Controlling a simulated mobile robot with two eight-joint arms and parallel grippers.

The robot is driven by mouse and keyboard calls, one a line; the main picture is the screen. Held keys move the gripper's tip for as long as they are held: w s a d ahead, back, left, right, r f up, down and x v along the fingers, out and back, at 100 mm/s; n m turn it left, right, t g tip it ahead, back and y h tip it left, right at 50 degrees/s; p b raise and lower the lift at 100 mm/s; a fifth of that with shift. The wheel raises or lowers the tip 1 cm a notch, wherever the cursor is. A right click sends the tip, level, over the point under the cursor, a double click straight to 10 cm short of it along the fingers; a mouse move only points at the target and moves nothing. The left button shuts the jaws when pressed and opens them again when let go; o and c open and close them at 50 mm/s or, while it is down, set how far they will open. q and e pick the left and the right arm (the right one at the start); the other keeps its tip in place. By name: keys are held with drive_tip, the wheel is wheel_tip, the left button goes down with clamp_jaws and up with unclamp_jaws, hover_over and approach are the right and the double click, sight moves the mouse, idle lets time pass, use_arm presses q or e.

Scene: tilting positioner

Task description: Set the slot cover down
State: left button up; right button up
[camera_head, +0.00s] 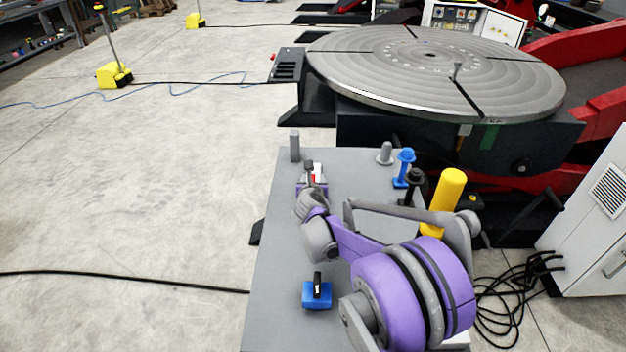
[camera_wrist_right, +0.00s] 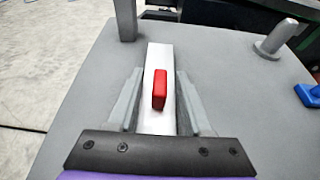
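The slot cover (camera_wrist_right: 158,65) looks like a white strip with a red grip on top. In the right wrist view it runs lengthwise between the two grey fingers of my right gripper (camera_wrist_right: 160,98), whose tips appear to meet its side edges. In the head view the cover (camera_head: 317,170) shows small and partly hidden at my right gripper (camera_head: 313,182), over the far left part of the grey table (camera_head: 275,260). I cannot tell whether the cover touches the table. My left gripper is not in view.
A grey post (camera_head: 295,146) stands at the table's far left corner. A grey peg (camera_head: 384,154), a blue piece (camera_head: 404,168) and a yellow cylinder (camera_head: 446,190) stand to the right. A blue block (camera_head: 316,295) lies nearer. The round positioner plate (camera_head: 400,75) is beyond.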

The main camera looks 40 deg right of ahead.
drive_tip(key=shift+r, duration=0.1)
drive_tip(key=shift+s+a+r, duration=0.1)
drive_tip(key=shift+r, duration=0.05)
drive_tip(key=p+v, duration=0.1)
drive_tip(key=v, duration=1)
drive_tip(key=shift+s+a+r, duration=0.15)
drive_tip(key=shift+s+a, duration=0.05)
drive_tip(key=shift+s, duration=0.05)
